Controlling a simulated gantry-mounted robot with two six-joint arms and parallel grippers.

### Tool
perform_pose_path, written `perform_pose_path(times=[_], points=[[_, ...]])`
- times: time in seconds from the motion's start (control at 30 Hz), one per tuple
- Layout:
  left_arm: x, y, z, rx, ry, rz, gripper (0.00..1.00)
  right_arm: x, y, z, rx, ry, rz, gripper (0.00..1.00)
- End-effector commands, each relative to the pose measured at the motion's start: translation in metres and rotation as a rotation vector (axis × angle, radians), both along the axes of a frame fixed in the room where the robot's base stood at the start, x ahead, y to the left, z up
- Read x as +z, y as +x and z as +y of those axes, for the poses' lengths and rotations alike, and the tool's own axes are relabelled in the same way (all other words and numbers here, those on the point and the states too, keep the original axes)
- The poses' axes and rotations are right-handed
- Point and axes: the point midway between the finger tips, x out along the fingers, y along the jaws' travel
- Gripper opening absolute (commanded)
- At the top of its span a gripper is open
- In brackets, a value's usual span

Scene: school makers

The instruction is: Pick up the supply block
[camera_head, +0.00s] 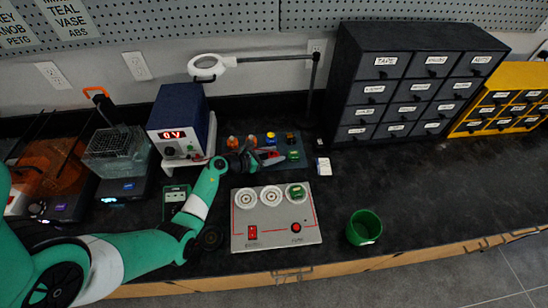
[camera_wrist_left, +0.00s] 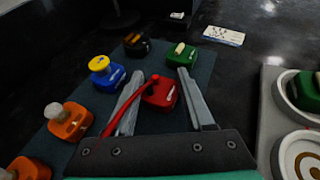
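Several small blocks stand on a dark mat (camera_wrist_left: 205,62). No label marks one as the supply block. A red block (camera_wrist_left: 162,94) with a red lead or lever and a small pale tag lies between the fingers of my left gripper (camera_wrist_left: 160,78). The fingers are spread, one on each side of it; I cannot tell whether they touch it. In the head view my left gripper (camera_head: 271,159) is low over the mat, and the red block is partly hidden. My right gripper is not in view.
Nearby blocks are blue-and-yellow (camera_wrist_left: 105,72), orange (camera_wrist_left: 70,121), black (camera_wrist_left: 137,45) and green (camera_wrist_left: 180,55). A grey panel (camera_head: 275,232) with round sockets holds another green block (camera_head: 295,191). A green cup (camera_head: 364,228) stands right. A blue power unit (camera_head: 180,115) stands behind my arm.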

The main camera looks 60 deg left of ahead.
Motion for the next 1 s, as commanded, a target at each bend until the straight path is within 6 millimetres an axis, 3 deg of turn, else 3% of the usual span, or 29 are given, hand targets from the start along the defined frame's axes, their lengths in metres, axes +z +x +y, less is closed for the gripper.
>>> perform_pose_path(times=[0.03,0.2,0.67,0.87,1.0], points=[[-0.001,0.0,0.0,0.0,-0.001,0.002,0.29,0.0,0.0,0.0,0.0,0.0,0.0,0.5],[-0.001,-0.001,0.0,0.0,-0.001,0.003,0.0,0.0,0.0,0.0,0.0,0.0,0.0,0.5],[0.0,-0.002,-0.001,0.0,-0.003,0.007,0.0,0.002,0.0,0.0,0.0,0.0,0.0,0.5],[0.028,-0.001,-0.001,-0.001,-0.001,0.004,0.0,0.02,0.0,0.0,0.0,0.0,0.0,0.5],[0.064,-0.013,-0.016,-0.001,-0.001,0.003,0.0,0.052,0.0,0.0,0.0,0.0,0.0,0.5]])
